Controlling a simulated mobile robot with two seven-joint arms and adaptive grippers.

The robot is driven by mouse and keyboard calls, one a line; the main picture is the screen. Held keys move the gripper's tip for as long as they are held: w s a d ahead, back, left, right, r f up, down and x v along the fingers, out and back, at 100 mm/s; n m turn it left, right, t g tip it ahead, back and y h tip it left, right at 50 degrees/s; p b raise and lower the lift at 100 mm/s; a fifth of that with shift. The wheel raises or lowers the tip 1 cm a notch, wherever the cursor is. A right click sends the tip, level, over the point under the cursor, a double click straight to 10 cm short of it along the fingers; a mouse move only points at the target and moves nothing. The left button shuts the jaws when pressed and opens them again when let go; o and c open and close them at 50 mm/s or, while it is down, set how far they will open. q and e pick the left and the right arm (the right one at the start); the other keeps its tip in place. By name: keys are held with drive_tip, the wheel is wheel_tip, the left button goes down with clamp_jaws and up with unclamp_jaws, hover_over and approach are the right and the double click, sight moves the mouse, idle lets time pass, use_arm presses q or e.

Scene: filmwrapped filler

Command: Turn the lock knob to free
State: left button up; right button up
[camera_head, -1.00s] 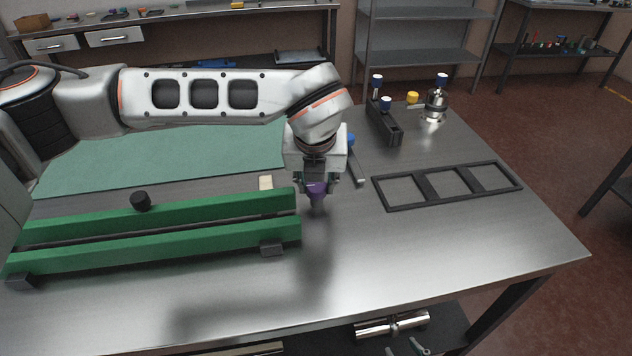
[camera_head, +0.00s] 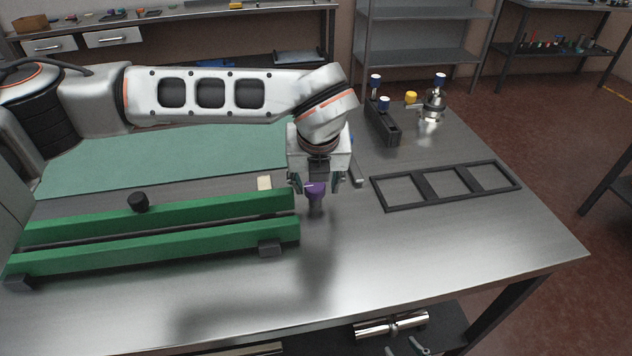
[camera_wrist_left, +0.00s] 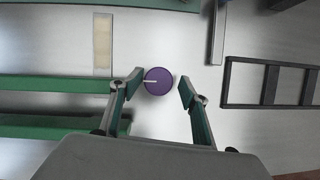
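A purple round knob (camera_head: 315,192) stands on a short dark stem on the metal table, just past the right end of the green rails. In the left wrist view the purple knob (camera_wrist_left: 159,82) has a white line on top, running from near its centre to its left edge. My left gripper (camera_head: 317,188) is directly above it, pointing down. Its fingers are open, one on each side of the knob, with a gap on both sides in the left wrist view (camera_wrist_left: 163,85). My right gripper is not in view.
Two green rails (camera_head: 160,226) lie left of the purple knob. A black three-window frame (camera_head: 447,184) lies to the right. A dark block with blue-capped parts (camera_head: 383,125) and a shiny metal fitting (camera_head: 433,107) stand behind. The table front is clear.

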use_arm(q)
drive_tip(key=shift+a, duration=0.15)
drive_tip(key=v, duration=0.8)
drive_tip(key=shift+s, duration=0.1)
idle(0.4)
